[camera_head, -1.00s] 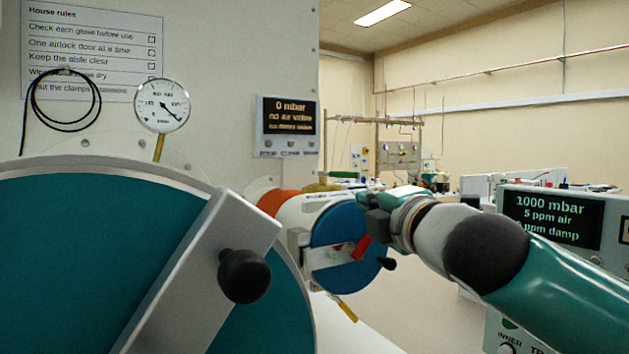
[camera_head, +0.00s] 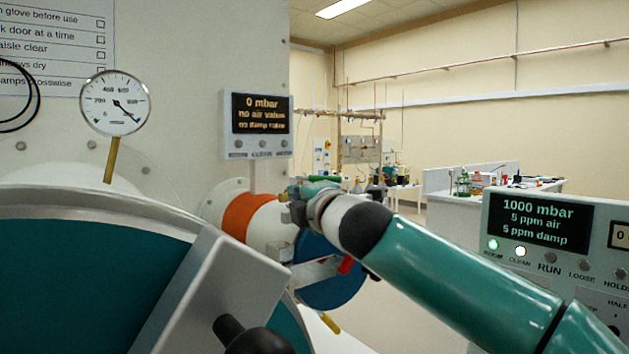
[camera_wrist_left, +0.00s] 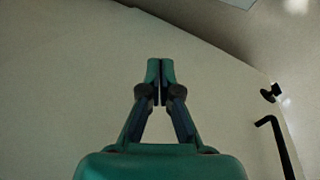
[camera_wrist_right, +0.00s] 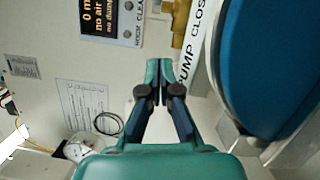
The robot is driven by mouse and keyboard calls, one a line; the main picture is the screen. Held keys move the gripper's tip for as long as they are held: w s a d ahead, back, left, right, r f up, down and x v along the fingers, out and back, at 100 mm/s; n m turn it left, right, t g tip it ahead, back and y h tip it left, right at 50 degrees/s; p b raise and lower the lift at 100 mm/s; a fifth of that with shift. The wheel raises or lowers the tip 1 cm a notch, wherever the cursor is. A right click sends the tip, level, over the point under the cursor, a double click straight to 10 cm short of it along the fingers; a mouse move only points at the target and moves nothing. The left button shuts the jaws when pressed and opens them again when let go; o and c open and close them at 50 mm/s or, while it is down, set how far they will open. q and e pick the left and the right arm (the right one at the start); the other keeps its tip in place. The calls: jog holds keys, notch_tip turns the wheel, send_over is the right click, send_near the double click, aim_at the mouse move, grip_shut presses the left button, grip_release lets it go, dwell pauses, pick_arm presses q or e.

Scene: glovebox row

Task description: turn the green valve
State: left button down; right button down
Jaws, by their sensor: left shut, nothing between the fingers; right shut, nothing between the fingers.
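The green valve's handle (camera_head: 324,179) shows in the head view just behind my right wrist, partly hidden; its brass body (camera_wrist_right: 180,24) shows in the right wrist view beside a white label reading PUMP CLOS. My right gripper (camera_head: 290,194) is shut and empty, in front of the white and orange port. In the right wrist view its closed fingertips (camera_wrist_right: 160,70) are apart from the brass body in the picture; I cannot tell the depth gap. My left gripper (camera_wrist_left: 160,66) is shut and empty in the left wrist view, facing a plain pale surface, and is outside the head view.
A large teal round door (camera_head: 70,275) with a grey clamp bar (camera_head: 195,290) fills the lower left. A blue round door (camera_head: 325,285) with a red handle lies below my right wrist. A gauge (camera_head: 115,103) and displays (camera_head: 258,115) stand around.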

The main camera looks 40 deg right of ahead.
jog(key=d+p, duration=0.1)
jog(key=d, duration=0.1)
jog(key=d+r+p, duration=0.1)
jog(key=p, duration=0.1)
jog(key=shift+d, duration=0.35)
jog(key=shift+w+d+f, duration=0.1)
jog(key=shift+d+f, duration=0.05)
jog(key=shift+d, duration=0.05)
jog(key=shift+d, duration=0.1)
jog(key=shift+p, duration=0.35)
